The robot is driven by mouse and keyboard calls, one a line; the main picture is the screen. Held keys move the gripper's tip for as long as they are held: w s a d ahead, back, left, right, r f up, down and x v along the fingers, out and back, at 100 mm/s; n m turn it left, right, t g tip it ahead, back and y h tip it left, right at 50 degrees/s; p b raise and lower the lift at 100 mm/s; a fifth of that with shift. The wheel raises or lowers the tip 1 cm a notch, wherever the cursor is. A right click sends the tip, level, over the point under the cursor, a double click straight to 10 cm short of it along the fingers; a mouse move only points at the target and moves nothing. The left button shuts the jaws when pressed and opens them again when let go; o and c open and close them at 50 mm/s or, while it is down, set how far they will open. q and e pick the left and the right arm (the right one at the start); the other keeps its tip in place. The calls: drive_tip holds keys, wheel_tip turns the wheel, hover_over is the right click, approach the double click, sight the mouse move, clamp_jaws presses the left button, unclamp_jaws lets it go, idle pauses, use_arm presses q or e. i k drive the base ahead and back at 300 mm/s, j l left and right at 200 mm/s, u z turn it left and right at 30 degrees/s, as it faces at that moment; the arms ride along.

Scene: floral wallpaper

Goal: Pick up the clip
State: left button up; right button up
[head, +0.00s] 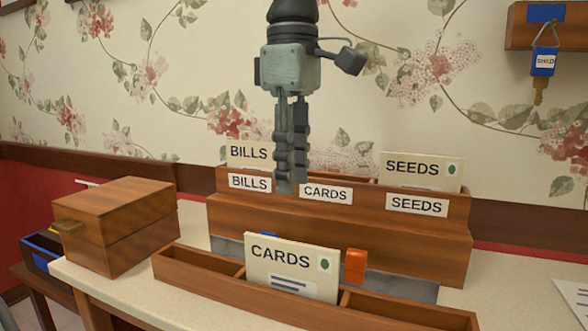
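A small upright orange piece (355,266), which looks like the clip, stands just right of the CARDS envelope (275,268) at the front wooden tray. Its lower part is hidden. My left gripper (290,188) hangs down from the top of the view, above and left of the orange piece, with its tips in front of the sorter labels. I see its fingers nearly edge-on, one overlapping the other, so the gap between them is unclear. I see nothing held at the tips. My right gripper is not in view.
A wooden sorter (340,232) labelled BILLS, CARDS and SEEDS stands behind the front tray (413,308). A wooden box (115,222) sits at the left. A key with a blue tag (543,62) hangs at upper right. The counter (515,290) is mostly clear at right, with a paper at its edge.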

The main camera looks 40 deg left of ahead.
sight(355, 259)
drive_tip(key=k, duration=1.5)
